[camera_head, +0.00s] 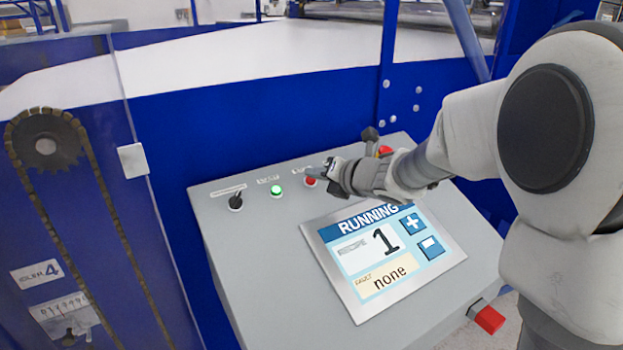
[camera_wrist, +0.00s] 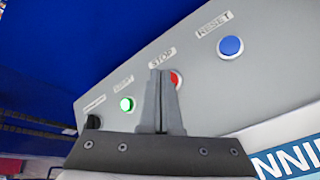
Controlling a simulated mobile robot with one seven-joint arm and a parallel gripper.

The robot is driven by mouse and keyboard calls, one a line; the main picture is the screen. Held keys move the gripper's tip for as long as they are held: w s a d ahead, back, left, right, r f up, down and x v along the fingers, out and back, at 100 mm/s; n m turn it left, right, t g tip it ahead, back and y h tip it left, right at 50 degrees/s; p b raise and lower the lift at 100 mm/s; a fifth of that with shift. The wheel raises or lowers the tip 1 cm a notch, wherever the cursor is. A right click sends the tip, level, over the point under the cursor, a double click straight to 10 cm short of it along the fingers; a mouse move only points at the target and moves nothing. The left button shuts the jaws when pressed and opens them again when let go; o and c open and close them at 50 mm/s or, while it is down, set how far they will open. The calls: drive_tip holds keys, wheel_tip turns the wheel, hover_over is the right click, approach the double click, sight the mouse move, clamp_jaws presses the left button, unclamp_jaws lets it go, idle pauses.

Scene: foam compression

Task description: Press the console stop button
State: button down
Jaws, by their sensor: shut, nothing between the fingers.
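The red stop button (camera_head: 310,181) sits on the sloped grey console (camera_head: 235,270), under a small label. In the wrist view the label reads STOP and the red button (camera_wrist: 175,79) is partly hidden behind my fingers. My gripper (camera_head: 322,175) is shut and empty, with its fingertips right by the stop button. In the wrist view the fingertips (camera_wrist: 160,75) overlap the button's left side. I cannot tell whether they touch it. The console screen (camera_head: 375,250) reads RUNNING, 1, and fault none.
A lit green button (camera_head: 277,191) and a black selector switch (camera_head: 235,202) are left of the stop button. A blue RESET button (camera_wrist: 230,46) is to its right. A chain drive (camera_head: 46,146) stands at the left.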

drive_tip(key=shift+f, duration=0.1)
idle(0.4)
drive_tip(key=shift+w+f+b, duration=0.1)
drive_tip(key=shift+f+b, duration=0.25)
drive_tip(key=shift+b, duration=0.25)
drive_tip(key=shift+a, duration=0.1)
drive_tip(key=shift+r, duration=0.4)
drive_tip(key=shift+r+p, duration=0.1)
drive_tip(key=shift+p, duration=0.2)
drive_tip(key=r+p, duration=0.1)
drive_tip(key=s+d+r+p, duration=0.1)
drive_tip(key=r, duration=0.1)
drive_tip(key=s+r+p, duration=0.1)
drive_tip(key=r+p, duration=0.1)
drive_tip(key=shift+d+r, duration=0.2)
drive_tip(key=shift+d, duration=0.05)
